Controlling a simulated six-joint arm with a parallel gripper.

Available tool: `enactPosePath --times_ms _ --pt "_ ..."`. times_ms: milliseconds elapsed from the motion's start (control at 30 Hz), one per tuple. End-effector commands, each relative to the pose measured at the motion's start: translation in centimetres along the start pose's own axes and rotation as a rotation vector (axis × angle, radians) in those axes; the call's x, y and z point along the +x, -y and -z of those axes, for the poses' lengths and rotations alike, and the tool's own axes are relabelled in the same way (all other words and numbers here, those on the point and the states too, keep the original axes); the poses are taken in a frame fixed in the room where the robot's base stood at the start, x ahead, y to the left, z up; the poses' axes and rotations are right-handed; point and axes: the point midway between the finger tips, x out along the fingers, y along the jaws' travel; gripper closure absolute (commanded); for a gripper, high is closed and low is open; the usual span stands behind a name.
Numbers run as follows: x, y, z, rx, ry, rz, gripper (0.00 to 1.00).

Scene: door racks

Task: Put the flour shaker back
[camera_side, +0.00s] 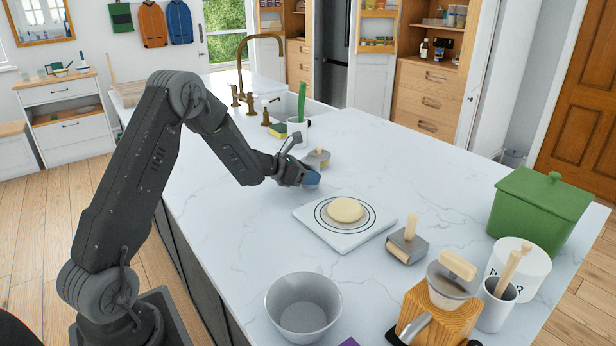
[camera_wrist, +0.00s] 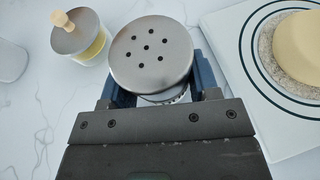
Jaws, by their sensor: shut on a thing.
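The flour shaker (camera_wrist: 151,55) has a round metal lid with several dark holes. In the wrist view it sits between the blue fingers of my gripper (camera_wrist: 160,88), which is shut on it. In the side view my gripper (camera_side: 306,178) is low over the counter, left of the white board. There the shaker is mostly hidden by the gripper, and I cannot tell whether its base touches the counter.
A white board (camera_side: 310,222) with pale dough (camera_side: 346,209) lies to the right. A jar with a wooden-knobbed lid (camera_side: 318,157) stands just behind my gripper. A scraper (camera_side: 407,247), a grey bowl (camera_side: 303,309) and a green bin (camera_side: 537,212) stand further forward or right.

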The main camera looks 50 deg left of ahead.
Motion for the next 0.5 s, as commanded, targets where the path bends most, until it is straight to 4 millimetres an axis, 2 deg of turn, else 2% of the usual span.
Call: enactPosePath --times_ms 100,467,500 --pt "0.36 -0.02 0.78 0.001 0.002 -0.001 0.7" --pt "0.48 -0.02 1.1 0.001 0.002 -0.001 0.7" --pt "0.51 -0.01 1.2 0.0 0.001 0.0 0.44"
